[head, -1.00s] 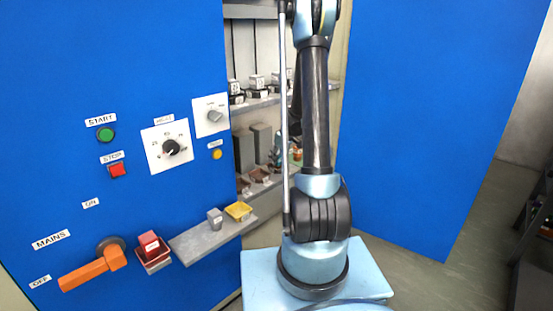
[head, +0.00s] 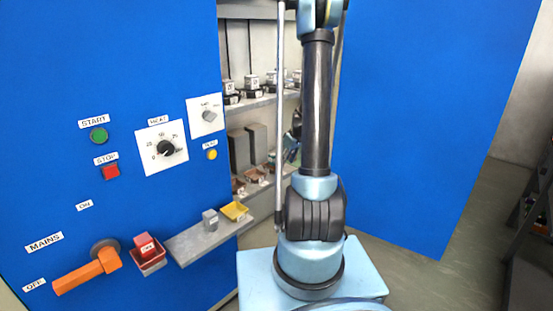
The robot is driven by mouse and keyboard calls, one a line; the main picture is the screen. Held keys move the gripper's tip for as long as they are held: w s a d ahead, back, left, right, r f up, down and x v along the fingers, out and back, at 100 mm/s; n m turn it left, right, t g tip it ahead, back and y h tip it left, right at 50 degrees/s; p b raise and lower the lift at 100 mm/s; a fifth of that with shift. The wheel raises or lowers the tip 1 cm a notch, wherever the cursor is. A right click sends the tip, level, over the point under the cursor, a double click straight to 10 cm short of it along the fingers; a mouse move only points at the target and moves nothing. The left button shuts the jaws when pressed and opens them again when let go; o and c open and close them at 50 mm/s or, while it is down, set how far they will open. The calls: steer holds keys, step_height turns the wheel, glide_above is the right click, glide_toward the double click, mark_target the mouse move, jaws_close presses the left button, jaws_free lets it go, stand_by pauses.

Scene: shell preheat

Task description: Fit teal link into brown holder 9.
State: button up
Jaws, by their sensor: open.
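Small brown holders (head: 254,176) stand on the lower shelf inside the open blue cabinet, left of my arm. Their numbers are too small to read, so I cannot tell which is holder 9. A small teal-coloured patch (head: 289,148) shows beside my arm at lower-shelf height. I cannot tell whether it is the teal link. My arm rises in the middle of the head view and leaves it at the top. My gripper cannot be made out; my arm column hides part of the shelves.
A grey ledge on the cabinet front holds a grey block (head: 210,220) and a yellow tray (head: 234,211). The open blue door (head: 430,120) stands at right. Labelled blocks line the upper shelf (head: 258,103).

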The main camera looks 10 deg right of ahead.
steer(key=s+a+r+m, duration=0.1)
steer(key=s+r, duration=0.3)
steer(key=s, duration=0.3)
steer(key=s+a+r+m+g+h, duration=0.1)
steer(key=s+r, duration=0.2)
steer(key=s, duration=0.3)
steer(key=s+a+r+m, duration=0.1)
steer(key=s+a+r, duration=0.1)
steer(key=s+r, duration=0.35)
steer(key=s+a+f+m+h, duration=0.1)
steer(key=s+f+m, duration=0.2)
steer(key=s, duration=1.6)
steer(key=shift+f+m+h, duration=0.2)
steer(key=shift+m+h, duration=0.1)
steer(key=shift+m, duration=0.2)
steer(key=shift+w+f, duration=0.2)
steer(key=shift+w, duration=0.25)
